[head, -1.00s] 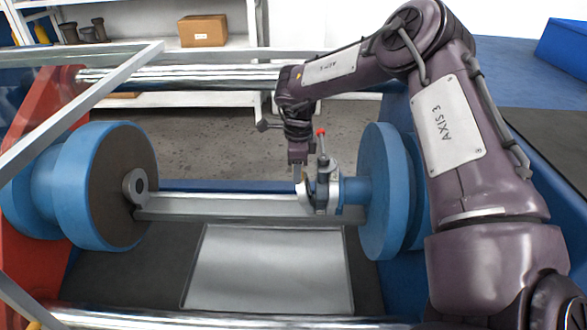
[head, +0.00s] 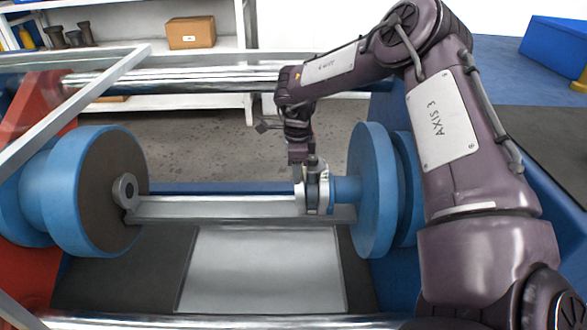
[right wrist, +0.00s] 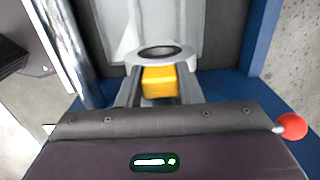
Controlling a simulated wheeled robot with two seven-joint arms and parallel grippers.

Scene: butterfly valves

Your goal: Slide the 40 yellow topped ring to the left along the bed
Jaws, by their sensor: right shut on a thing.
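The grey bed (head: 215,208) runs level between two blue flanged ends in the head view. Near its right end a pale ring (head: 300,200) stands upright, close beside a grey upright fitting (head: 318,190). My right gripper (head: 298,172) is above the ring, pointing down. In the right wrist view the gripper (right wrist: 158,88) is shut on the ring's yellow top (right wrist: 158,82), with a finger on each side. The ring's round opening and pale rim (right wrist: 138,57) show just beyond. The number on the ring cannot be read. My left gripper is not in view.
The left blue flange (head: 100,190) and right blue flange (head: 370,190) bound the bed. The bed is clear left of the ring. A red knob (right wrist: 292,126) sits close by the gripper in the right wrist view. A pale plate (head: 265,270) lies below.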

